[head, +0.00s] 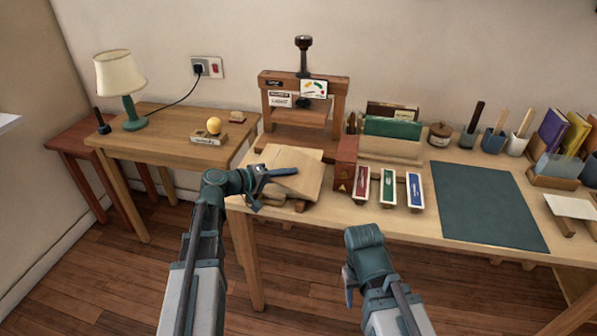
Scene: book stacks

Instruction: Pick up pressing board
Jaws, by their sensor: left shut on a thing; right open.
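A pale wooden pressing board (309,177) is at the left end of the long workbench, in front of the wooden press (292,113). It appears slightly tilted, with wooden supports or pieces beneath it. My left gripper (278,172) is at the board's left side, shut on its edge; the jaws partly hide the contact. Whether the board is clear of what lies under it I cannot tell. My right gripper (348,286) is open and empty, low in front of the bench's front edge; its fingers are mostly hidden.
Several labelled blocks (388,188) stand right of the board, near a reddish box (344,165). A dark green mat (487,206) covers the bench farther right. A side table (165,148) with a lamp (121,82) stands left.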

